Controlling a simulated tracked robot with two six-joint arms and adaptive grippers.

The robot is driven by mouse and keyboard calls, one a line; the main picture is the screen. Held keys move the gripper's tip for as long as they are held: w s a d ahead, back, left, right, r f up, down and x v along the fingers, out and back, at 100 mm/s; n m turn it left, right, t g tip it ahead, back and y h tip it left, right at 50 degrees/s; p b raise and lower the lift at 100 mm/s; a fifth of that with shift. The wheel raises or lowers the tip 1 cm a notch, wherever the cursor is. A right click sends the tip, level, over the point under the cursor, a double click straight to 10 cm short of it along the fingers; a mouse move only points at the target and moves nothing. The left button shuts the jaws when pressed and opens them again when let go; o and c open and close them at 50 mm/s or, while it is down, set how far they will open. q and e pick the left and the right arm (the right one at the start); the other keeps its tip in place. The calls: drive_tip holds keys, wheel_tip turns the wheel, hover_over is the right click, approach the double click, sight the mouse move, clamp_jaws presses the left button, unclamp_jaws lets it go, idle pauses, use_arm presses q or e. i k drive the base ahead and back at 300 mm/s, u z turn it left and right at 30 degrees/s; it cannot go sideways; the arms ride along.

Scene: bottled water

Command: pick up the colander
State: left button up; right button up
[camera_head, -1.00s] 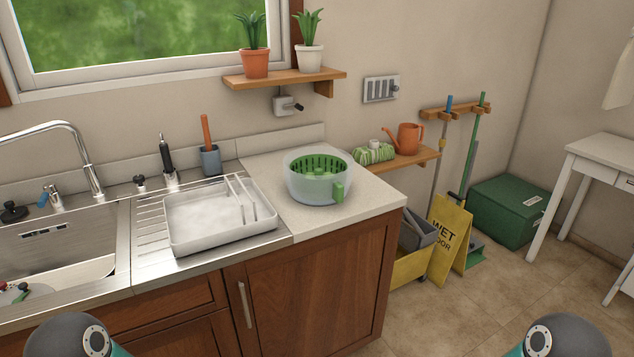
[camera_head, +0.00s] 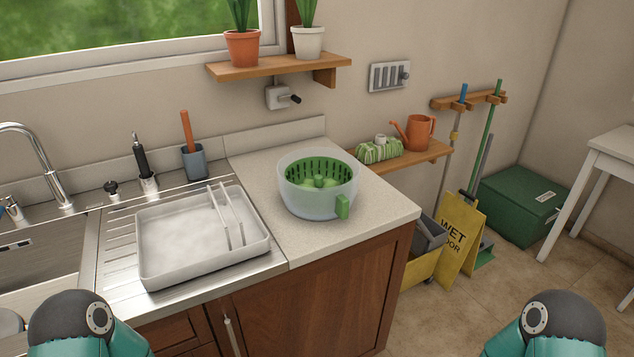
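The colander (camera_head: 318,201) is a translucent whitish bowl with a green slotted basket inside and a green handle at its front right. It stands upright on the pale countertop (camera_head: 372,221), right of the sink area. Some light green content shows inside it, but I cannot tell what it is. Parts of my two arms show at the bottom left and bottom right corners, both well apart from the colander. Neither gripper is in view.
A white dish tray (camera_head: 205,278) sits on the steel drainboard, left of the colander. A grey cup (camera_head: 194,162) with an orange-handled brush stands behind it. A wooden shelf (camera_head: 283,69) with two potted plants hangs above. A yellow wet-floor sign (camera_head: 459,241) stands on the floor at right.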

sight(310, 172)
drive_tip(key=z, duration=0.05)
drive_tip(key=i, duration=0.3)
drive_tip(key=u, duration=0.2)
drive_tip(key=k, duration=0.95)
drive_tip(key=z, duration=0.2)
drive_tip(key=i, duration=1.15)
drive_tip(key=u, duration=3.1)
